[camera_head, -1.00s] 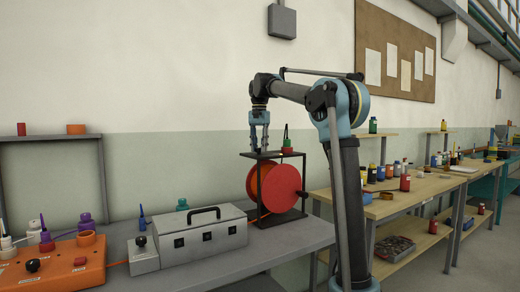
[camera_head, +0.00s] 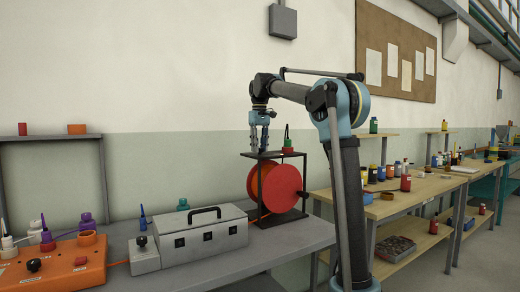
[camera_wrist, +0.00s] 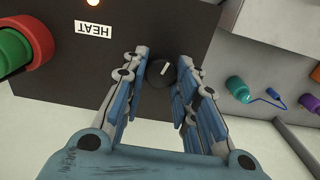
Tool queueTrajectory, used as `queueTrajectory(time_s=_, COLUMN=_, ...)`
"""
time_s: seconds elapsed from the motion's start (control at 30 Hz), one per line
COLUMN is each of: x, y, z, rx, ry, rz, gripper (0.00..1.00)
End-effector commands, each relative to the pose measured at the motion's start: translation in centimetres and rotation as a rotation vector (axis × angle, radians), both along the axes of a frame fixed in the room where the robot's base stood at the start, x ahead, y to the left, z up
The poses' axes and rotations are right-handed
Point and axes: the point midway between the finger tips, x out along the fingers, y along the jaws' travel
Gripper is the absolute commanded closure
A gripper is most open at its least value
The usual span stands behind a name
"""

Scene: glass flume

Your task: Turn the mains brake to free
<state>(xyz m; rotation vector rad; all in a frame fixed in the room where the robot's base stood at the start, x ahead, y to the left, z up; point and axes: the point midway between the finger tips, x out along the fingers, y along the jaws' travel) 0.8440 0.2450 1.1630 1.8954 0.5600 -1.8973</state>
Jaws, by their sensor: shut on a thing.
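A small black knob (camera_wrist: 160,72) with a white pointer line sits on the dark top plate (camera_wrist: 120,75) of the black reel frame. My gripper (camera_wrist: 166,64) has one finger on each side of the knob and is shut on it. The pointer is tilted slightly off the picture's upright. No label for the mains brake is readable on this knob. In the head view my gripper (camera_head: 258,151) points straight down at the left part of the frame's top plate (camera_head: 272,155); the knob is not distinguishable there.
A green-and-red fitting (camera_head: 287,146) stands on the same plate; beside it a HEAT label (camera_wrist: 93,29) and a lit lamp (camera_wrist: 92,2) show. A red reel (camera_head: 283,187) hangs below. A grey box (camera_head: 190,237) and an orange unit (camera_head: 55,268) stand to the left.

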Motion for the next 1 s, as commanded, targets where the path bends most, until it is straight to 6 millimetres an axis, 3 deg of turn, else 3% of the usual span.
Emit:
queueTrajectory(time_s=0.43, x=0.18, y=-0.16, z=0.02, rx=-0.002, ry=-0.004, rz=0.25, gripper=0.97)
queueTrajectory(time_s=1.0, x=0.2, y=-0.26, z=0.02, rx=-0.004, ry=-0.004, rz=0.296, gripper=0.97)
